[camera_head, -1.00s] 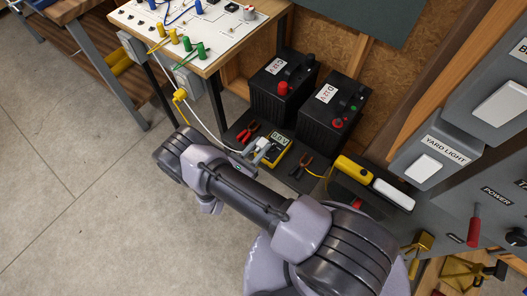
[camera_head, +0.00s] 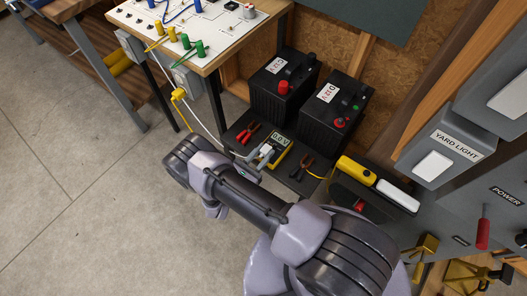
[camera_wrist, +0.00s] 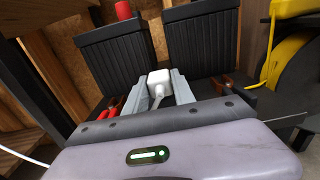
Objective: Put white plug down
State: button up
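The white plug (camera_wrist: 159,78) sits between the two grey fingertips of my gripper (camera_wrist: 160,88) in the wrist view, and both fingers appear to touch its sides. Its white cord runs back from it towards my wrist. In the head view my gripper (camera_head: 262,157) is low over the dark shelf (camera_head: 236,133), just left of the yellow multimeter (camera_head: 281,150). The plug is small and partly hidden there, and I cannot tell whether it touches the shelf.
Two black batteries (camera_head: 285,85) stand behind the gripper. A white cord (camera_head: 205,128) hangs near a yellow plug (camera_head: 179,95). Grey switch boxes (camera_head: 436,158) stand at right.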

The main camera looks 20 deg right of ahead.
jog(key=o, duration=0.3)
